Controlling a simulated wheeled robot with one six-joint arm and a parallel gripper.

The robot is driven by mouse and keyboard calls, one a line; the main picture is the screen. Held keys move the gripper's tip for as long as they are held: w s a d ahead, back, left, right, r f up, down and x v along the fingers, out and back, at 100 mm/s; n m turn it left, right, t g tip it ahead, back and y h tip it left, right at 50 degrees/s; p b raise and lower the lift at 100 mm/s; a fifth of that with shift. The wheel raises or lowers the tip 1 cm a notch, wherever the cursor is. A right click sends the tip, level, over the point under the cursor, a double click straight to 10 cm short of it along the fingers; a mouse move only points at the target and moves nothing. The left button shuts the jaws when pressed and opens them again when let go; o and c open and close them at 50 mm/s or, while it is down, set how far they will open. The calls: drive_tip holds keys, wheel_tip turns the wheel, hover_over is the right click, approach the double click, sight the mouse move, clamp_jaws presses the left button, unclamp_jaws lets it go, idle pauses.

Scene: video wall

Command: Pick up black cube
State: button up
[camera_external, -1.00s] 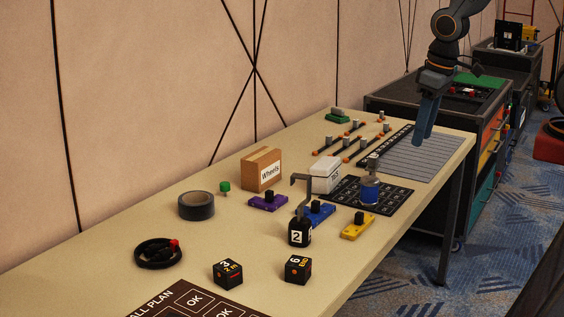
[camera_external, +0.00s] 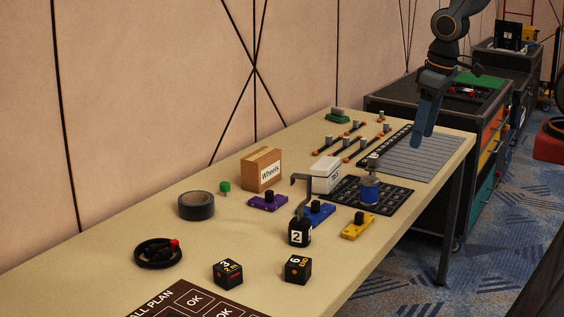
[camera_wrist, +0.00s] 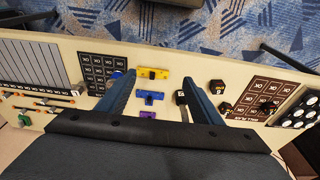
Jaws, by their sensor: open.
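Two black cubes stand near the front of the table. One black cube (camera_external: 228,272) is marked "3 2 m", and the other (camera_external: 298,269), marked "6 END", is to its right. In the wrist view, two black cubes (camera_wrist: 217,87) (camera_wrist: 225,108) lie to the right of the fingers. My gripper (camera_external: 424,141) is open and empty above the far end of the table, well away from the cubes. Its two fingers (camera_wrist: 160,79) are spread apart in the wrist view.
A black hooked weight marked "2" (camera_external: 299,234) stands behind the cubes. A blue jar (camera_external: 369,188) and a yellow block (camera_external: 358,226) are to the right.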

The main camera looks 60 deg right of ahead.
drive_tip(key=m+g+y+b, duration=0.3)
drive_tip(key=m+y+b, duration=0.2)
drive_tip(key=m, duration=1.1)
hover_over(299, 261)
drive_tip(key=d, duration=0.3)
wheel_tip(299, 261, down, 20)
drive_tip(key=shift+h, duration=0.3)
drive_tip(key=shift+w+p+x, duration=0.1)
drive_tip(key=shift+p+x, duration=0.45)
drive_tip(key=shift+x, duration=1.25)
drive_tip(key=shift+w+p+x, duration=0.15)
drive_tip(key=shift+p+x, duration=0.4)
drive_tip(key=shift+x, duration=1.3)
drive_tip(key=shift+a+r, duration=0.15)
drive_tip(key=shift+a, duration=0.05)
drive_tip(key=c, duration=1.2)
